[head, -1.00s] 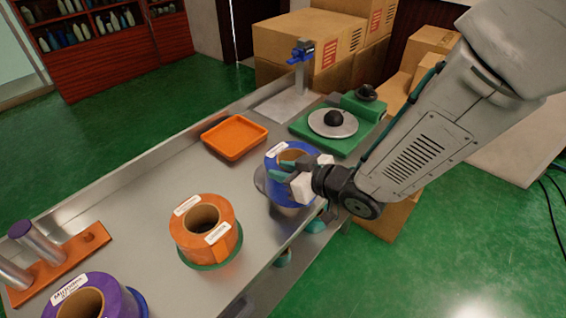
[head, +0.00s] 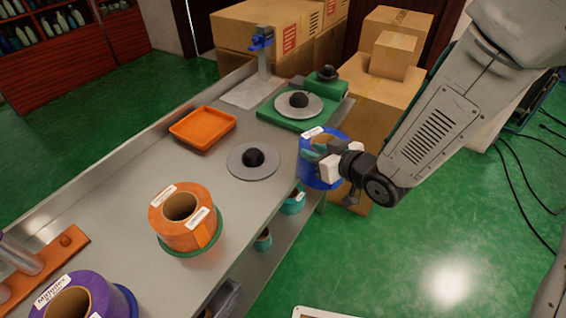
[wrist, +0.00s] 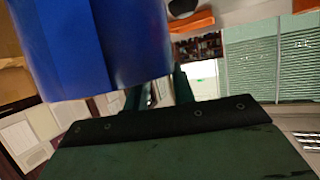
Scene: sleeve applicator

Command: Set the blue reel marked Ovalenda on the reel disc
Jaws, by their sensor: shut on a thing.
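The blue reel (head: 322,173) hangs off the table's right edge, held by my gripper (head: 322,160). Its white label (head: 313,132) is too small to read. My gripper's fingers are shut on the reel's wall. In the wrist view the reel's blue side (wrist: 95,45) fills the upper left, between the fingers. A grey disc with a black knob (head: 299,105) sits empty on the green machine at the table's far end. A second grey disc with a black knob (head: 253,160) lies empty on the table, left of the reel.
An orange tray (head: 203,128) lies left of the discs. An orange reel (head: 187,215) and a purple reel (head: 75,302) stand nearer on the table. Cardboard boxes (head: 392,90) stand beyond the far end.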

